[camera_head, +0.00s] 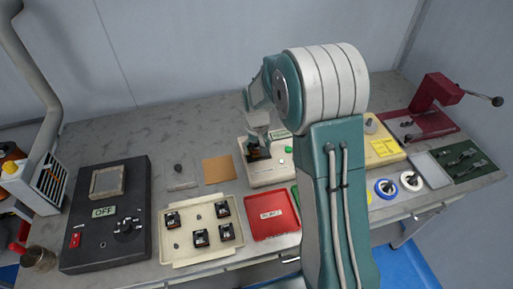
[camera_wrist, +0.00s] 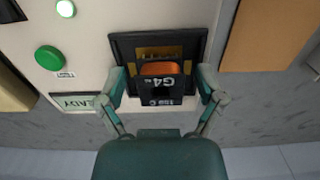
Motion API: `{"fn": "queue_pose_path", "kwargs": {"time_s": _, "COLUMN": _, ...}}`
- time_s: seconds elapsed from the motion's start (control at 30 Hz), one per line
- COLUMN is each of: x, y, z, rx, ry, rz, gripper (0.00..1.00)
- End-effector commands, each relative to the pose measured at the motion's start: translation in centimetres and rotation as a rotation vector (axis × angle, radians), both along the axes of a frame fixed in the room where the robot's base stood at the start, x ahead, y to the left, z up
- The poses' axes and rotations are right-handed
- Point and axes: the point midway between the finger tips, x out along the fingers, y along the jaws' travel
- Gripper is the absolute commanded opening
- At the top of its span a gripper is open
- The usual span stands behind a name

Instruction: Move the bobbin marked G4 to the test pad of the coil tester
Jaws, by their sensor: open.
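The bobbin marked G4 (camera_wrist: 160,84), black with an orange winding, sits at the dark-framed test pad (camera_wrist: 122,42) of the coil tester in the wrist view. It looks to be on the pad, but its underside is hidden. My gripper (camera_wrist: 163,78) is open, with one finger on each side of the bobbin. I cannot tell whether either finger touches it. In the head view, the cream coil tester (camera_head: 270,177) stands at the middle of the bench, with my gripper (camera_head: 258,150) over its pad. The tester's display (camera_wrist: 74,102) reads READY, upside down in the wrist view.
A cream tray (camera_head: 182,251) with several black bobbins and a red tray (camera_head: 272,229) stand in front. A black OFF unit (camera_head: 85,237) is at left. A brown mat (camera_head: 219,169) lies beside the tester. Blue (camera_head: 385,189) and white (camera_head: 411,181) spools stand right.

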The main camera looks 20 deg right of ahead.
Motion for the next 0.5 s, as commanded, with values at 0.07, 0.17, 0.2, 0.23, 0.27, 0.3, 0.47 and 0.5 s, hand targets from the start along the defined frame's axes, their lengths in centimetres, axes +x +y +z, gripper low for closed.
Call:
{"fn": "queue_pose_path", "kwargs": {"time_s": 0.07, "x": 0.0, "y": 0.0, "z": 0.2, "rx": 0.0, "ry": -0.001, "rz": 0.0, "gripper": 0.87}}
{"fn": "queue_pose_path", "kwargs": {"time_s": 0.17, "x": 0.1, "y": 0.0, "z": 1.3, "rx": 0.0, "ry": -0.003, "rz": 0.0, "gripper": 0.87}}
{"fn": "queue_pose_path", "kwargs": {"time_s": 0.2, "x": 0.1, "y": 0.0, "z": 1.9, "rx": 0.0, "ry": -0.005, "rz": 0.0, "gripper": 0.87}}
{"fn": "queue_pose_path", "kwargs": {"time_s": 0.23, "x": 0.1, "y": 0.0, "z": 2.4, "rx": 0.0, "ry": -0.005, "rz": 0.0, "gripper": 0.87}}
{"fn": "queue_pose_path", "kwargs": {"time_s": 0.27, "x": 0.1, "y": 0.0, "z": 3.1, "rx": 0.0, "ry": -0.005, "rz": 0.0, "gripper": 0.87}}
{"fn": "queue_pose_path", "kwargs": {"time_s": 0.3, "x": 0.1, "y": 0.0, "z": 3.9, "rx": 0.0, "ry": -0.005, "rz": 0.0, "gripper": 0.87}}
{"fn": "queue_pose_path", "kwargs": {"time_s": 0.47, "x": 0.1, "y": 0.0, "z": 7.3, "rx": 0.0, "ry": -0.006, "rz": 0.0, "gripper": 0.87}}
{"fn": "queue_pose_path", "kwargs": {"time_s": 0.5, "x": 0.1, "y": 0.0, "z": 8.1, "rx": 0.0, "ry": -0.004, "rz": 0.0, "gripper": 0.87}}
